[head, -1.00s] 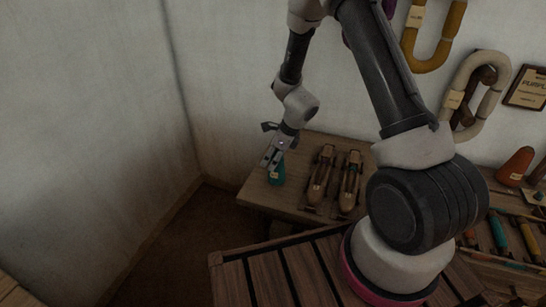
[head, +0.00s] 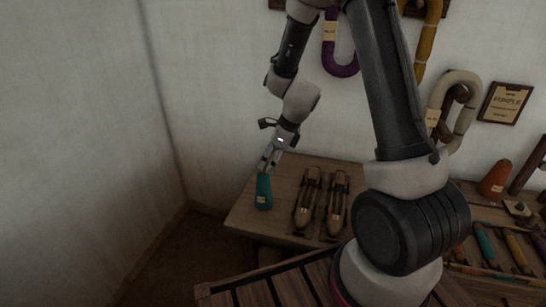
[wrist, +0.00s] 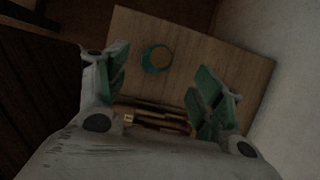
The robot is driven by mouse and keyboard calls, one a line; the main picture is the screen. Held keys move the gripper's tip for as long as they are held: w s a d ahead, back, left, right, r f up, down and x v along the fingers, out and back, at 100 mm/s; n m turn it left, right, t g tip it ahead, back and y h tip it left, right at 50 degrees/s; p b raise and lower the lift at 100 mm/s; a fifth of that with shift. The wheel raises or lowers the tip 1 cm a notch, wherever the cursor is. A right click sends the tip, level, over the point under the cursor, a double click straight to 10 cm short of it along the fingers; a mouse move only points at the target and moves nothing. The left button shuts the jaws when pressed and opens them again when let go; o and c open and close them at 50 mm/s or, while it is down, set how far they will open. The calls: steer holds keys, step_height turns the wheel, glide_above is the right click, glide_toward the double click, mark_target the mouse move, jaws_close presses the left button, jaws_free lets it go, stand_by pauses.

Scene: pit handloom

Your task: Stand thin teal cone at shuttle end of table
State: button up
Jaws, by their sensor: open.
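The thin teal cone (head: 263,192) with a pale label stands upright on the left end of the wooden table (head: 240,215), left of two wooden shuttles (head: 307,200). My gripper (head: 268,168) is just above the cone's top, pointing down; in the head view its tips come close to the top. In the wrist view the gripper (wrist: 163,80) is open and empty, its green-padded fingers wide apart. The cone (wrist: 157,59) shows there from above, beyond the fingers and apart from them, on the bare tabletop (wrist: 215,55).
Looped yarn hanks (head: 460,100) and a plaque (head: 506,102) hang on the wall. A slatted wooden surface (head: 270,285) is in front. The wall is close behind the table.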

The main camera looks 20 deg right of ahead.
steer(key=s+d+r+n, duration=0.2)
steer(key=s+r+n, duration=0.35)
steer(key=r, duration=0.25)
steer(key=s+d+r+n, duration=0.2)
steer(key=s+r+n, duration=0.3)
steer(key=r, duration=0.4)
steer(key=s+d+r+n+h, duration=0.1)
steer(key=s+d+r+n, duration=0.1)
steer(key=s+n, duration=0.3)
steer(key=s+d+r+n+t+h, duration=0.1)
steer(key=s+d+r+n, duration=0.2)
steer(key=s+n, duration=0.1)
steer(key=s+d+r+n+h, duration=0.1)
steer(key=s+d+r+n, duration=0.2)
steer(key=s+n, duration=0.2)
steer(key=shift+s+r+n+t+h, duration=0.3)
steer(key=shift+s+r+n, duration=0.05)
steer(key=shift+s, duration=0.75)
steer(key=shift+c, duration=0.2)
